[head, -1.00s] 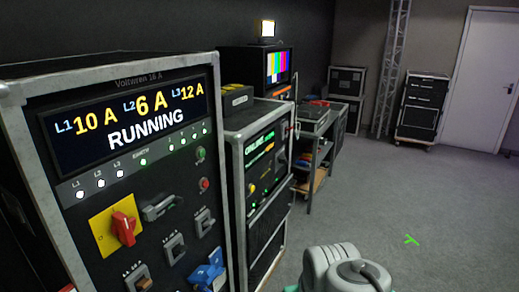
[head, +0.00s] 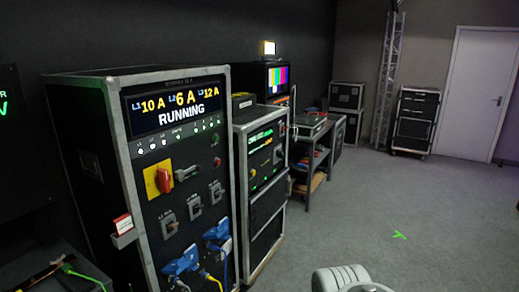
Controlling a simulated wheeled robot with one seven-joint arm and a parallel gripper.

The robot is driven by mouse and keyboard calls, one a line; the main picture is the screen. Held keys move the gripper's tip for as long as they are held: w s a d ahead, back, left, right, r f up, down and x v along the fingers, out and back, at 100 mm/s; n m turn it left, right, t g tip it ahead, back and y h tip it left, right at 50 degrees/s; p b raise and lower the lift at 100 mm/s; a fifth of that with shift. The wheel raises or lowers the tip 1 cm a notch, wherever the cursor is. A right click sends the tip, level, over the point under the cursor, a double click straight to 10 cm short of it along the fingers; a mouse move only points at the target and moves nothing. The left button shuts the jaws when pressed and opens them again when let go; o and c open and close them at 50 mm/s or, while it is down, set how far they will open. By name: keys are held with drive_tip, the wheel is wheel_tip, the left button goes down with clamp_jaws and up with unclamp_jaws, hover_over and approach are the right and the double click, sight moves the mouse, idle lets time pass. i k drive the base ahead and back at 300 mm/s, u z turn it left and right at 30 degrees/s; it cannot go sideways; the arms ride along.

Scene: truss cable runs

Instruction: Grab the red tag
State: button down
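A small red and white tag (head: 122,221) sits in a grey holder (head: 123,238) on the left side of the tall power rack (head: 97,165), near its front edge. It is small in the picture, and I cannot tell whether it is one tag or several. My gripper is not in view. Only a pale rounded part of my arm shows at the bottom edge, right of the racks and well apart from the tag.
The power rack has a red rotary switch (head: 163,179) and blue plugs (head: 182,262) with cables low on its front. A dark surface with a green cable (head: 80,274) is at lower left. A second rack (head: 262,210) and a cart (head: 309,165) stand beyond.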

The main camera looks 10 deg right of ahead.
sight(123, 224)
drive_tip(key=z, duration=0.85)
drive_tip(key=i, duration=0.95)
drive_tip(key=u, duration=0.65)
drive_tip(key=i, duration=0.4)
drive_tip(key=u, duration=0.5)
